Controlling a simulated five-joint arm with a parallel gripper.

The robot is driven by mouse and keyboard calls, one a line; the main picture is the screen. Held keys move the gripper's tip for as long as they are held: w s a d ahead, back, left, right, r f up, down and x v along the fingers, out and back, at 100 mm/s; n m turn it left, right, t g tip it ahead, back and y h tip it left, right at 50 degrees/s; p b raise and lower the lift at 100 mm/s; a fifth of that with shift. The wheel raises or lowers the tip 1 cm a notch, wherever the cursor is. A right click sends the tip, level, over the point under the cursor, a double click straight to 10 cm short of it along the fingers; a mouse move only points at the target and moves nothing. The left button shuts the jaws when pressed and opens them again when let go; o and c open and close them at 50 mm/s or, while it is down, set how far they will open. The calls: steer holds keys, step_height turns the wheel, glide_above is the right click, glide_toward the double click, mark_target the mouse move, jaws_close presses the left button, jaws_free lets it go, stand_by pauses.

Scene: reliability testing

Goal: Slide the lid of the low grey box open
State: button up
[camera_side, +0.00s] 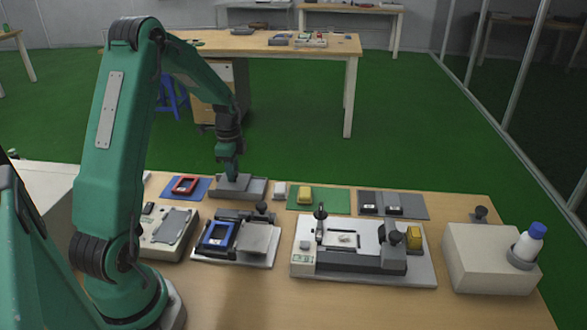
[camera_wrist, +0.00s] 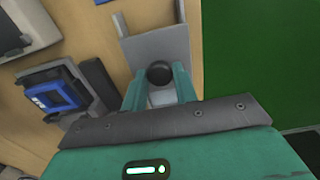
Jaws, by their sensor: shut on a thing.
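The low grey box (camera_side: 258,188) lies near the back edge of the wooden table in the side view. Its flat grey lid (camera_side: 233,184) is under my gripper (camera_side: 229,174), towards the box's left part. In the wrist view, the pale grey lid (camera_wrist: 157,47) carries a dark round knob (camera_wrist: 159,72). The two green fingers of my gripper (camera_wrist: 160,84) stand on either side of this knob and are shut on it. My gripper hides the knob in the side view. How far the lid is open cannot be told.
A blue mat with a red frame (camera_side: 185,185) is left of the box. A fixture with a blue frame (camera_side: 217,235) stands in front. Bare wood shows between the stations.

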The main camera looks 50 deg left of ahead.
mark_target(225, 180)
steer(key=shift+s+a, duration=0.95)
steer(key=shift+a, duration=0.05)
steer(key=o, duration=0.5)
steer(key=shift+r, duration=0.2)
steer(key=shift+r, duration=2.35)
